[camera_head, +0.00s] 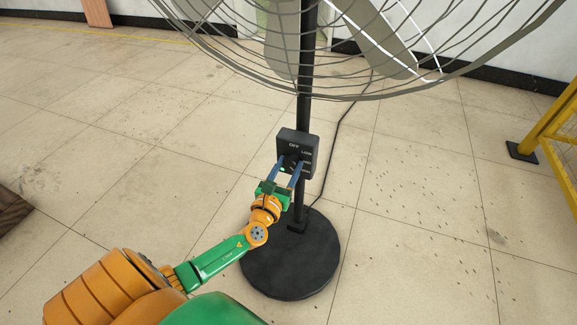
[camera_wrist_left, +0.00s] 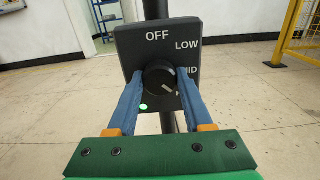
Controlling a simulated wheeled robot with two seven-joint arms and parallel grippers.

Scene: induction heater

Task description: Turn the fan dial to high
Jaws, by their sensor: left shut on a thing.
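The fan's black control box (camera_head: 298,146) is mounted on the pole below the fan cage. In the left wrist view the control box (camera_wrist_left: 138,42) shows OFF, LOW and MID around its dial. A further label below MID is mostly hidden by my finger. My right gripper is not in view.
The fan cage (camera_head: 370,75) hangs over the box. The round black base (camera_head: 290,270) stands on the tiled floor (camera_head: 420,220). A black cord runs behind the pole. A yellow fence (camera_head: 555,120) stands at the right. Open floor lies on both sides.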

